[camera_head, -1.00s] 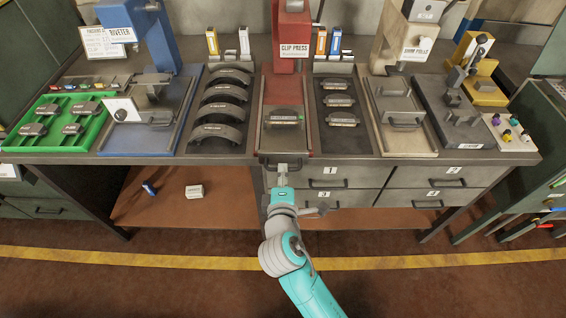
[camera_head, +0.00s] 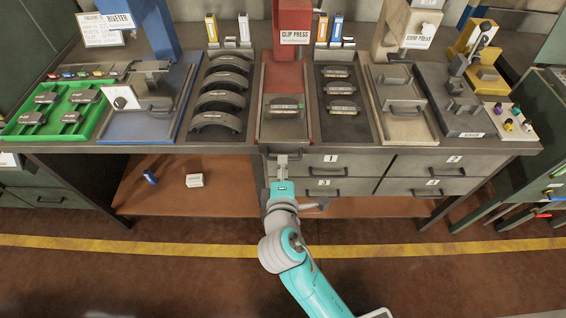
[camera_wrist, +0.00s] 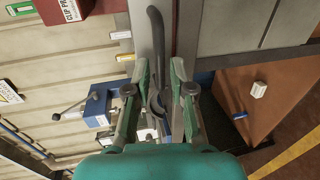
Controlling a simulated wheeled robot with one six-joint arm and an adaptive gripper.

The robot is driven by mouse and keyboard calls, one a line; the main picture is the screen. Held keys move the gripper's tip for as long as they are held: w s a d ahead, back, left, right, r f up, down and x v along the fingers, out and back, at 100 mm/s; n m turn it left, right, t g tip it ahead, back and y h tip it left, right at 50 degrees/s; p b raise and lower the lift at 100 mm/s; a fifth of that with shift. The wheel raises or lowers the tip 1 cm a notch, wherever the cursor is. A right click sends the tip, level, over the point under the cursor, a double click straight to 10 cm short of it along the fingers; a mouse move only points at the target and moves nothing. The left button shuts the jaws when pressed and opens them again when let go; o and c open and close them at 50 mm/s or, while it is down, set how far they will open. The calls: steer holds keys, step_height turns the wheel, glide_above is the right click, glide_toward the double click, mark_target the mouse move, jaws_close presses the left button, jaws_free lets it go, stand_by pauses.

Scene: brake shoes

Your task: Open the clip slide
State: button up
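The clip slide (camera_head: 270,131) is the flat tray in the red clip press (camera_head: 293,62), on the middle of the bench. A dark bar handle (camera_wrist: 157,25) shows in the wrist view, running down between my fingers. My gripper (camera_head: 282,158) is at the bench's front edge, just below the slide. In the wrist view my gripper (camera_wrist: 160,75) has its fingers apart, one on each side of the bar. I cannot tell whether they touch it.
Drawers (camera_head: 331,169) sit under the bench, right of my gripper. A shelf (camera_head: 235,191) below holds a white block (camera_head: 194,180) and a blue item (camera_head: 150,177). The floor in front is clear.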

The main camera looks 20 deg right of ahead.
steer(key=v, duration=1)
steer(key=shift+s, duration=0.3)
steer(key=s+d+f+m+g+y, duration=0.25)
steer(key=s+d+f+y, duration=0.25)
steer(key=s+f, duration=0.6)
steer(key=s+d+r+m+t, duration=0.1)
steer(key=s+r+m, duration=0.2)
steer(key=s+m, duration=0.3)
steer(key=s+d+r+m+t, duration=0.1)
steer(key=s+r+m, duration=0.3)
steer(key=s, duration=0.6)
steer(key=shift+s+d+m, duration=0.2)
steer(key=shift+d+m, duration=0.6)
steer(key=shift+m, duration=0.15)
steer(key=shift+r+t, duration=0.15)
steer(key=shift+t, duration=0.1)
